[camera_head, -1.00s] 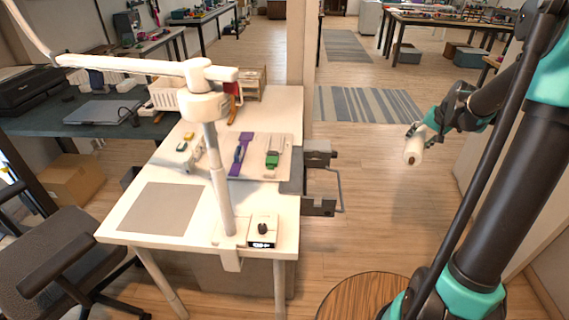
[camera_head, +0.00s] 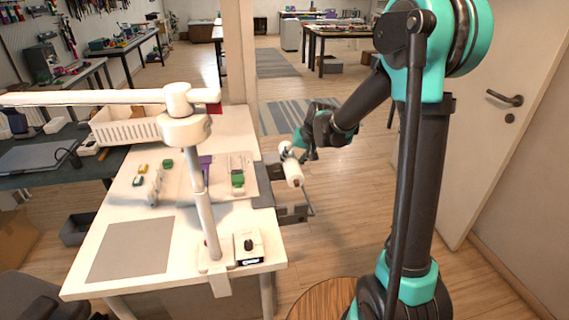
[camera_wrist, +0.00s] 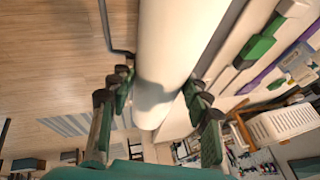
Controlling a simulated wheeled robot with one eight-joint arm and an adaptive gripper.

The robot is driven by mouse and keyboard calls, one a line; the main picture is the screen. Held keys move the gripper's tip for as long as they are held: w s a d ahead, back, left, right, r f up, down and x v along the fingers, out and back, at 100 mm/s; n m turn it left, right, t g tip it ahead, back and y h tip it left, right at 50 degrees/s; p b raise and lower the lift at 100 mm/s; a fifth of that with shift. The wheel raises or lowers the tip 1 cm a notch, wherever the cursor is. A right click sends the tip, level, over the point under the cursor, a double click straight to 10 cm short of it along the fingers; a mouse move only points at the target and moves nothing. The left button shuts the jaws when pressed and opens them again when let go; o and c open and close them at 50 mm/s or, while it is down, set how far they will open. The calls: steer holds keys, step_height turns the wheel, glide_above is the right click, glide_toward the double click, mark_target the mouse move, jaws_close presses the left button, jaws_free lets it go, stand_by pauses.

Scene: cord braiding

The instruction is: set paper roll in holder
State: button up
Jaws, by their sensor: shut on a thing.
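The white paper roll (camera_head: 292,170) is in my gripper (camera_head: 298,150), at the right edge of the white table in the head view. In the wrist view the roll (camera_wrist: 170,60) runs up between the two fingers of my gripper (camera_wrist: 158,100), which are shut on it. The holder appears to be the grey metal bracket (camera_head: 296,214) with a bent rod on the table's right side. The roll is in front of or above it and hides part of it. I cannot tell whether they touch. In the wrist view a dark rod (camera_wrist: 106,25) shows left of the roll.
The white table (camera_head: 150,290) carries a grey mat (camera_head: 132,249), a post with a lamp arm (camera_head: 198,190), a small white box with a black knob (camera_head: 248,246) and a board with green and purple items (camera_head: 237,178). A white door (camera_head: 500,150) stands at right.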

mark_target(286, 162)
steer(key=shift+s+a+f+n, duration=0.15)
steer(key=shift+s+a, duration=0.15)
steer(key=shift+a, duration=0.3)
steer(key=shift+s+a+f+n, duration=0.15)
steer(key=shift+s+a, duration=0.15)
steer(key=shift+a, duration=0.25)
steer(key=shift+s+a+f, duration=0.15)
steer(key=shift+a, duration=0.1)
step_height(286, 162, down, 9)
steer(key=shift+f, duration=0.2)
steer(key=shift+d+f, duration=0.1)
steer(key=shift+f, duration=0.5)
stand_by(0.9)
steer(key=o, duration=1.5)
steer(key=shift+o, duration=0.2)
steer(key=shift+s+r, duration=0.1)
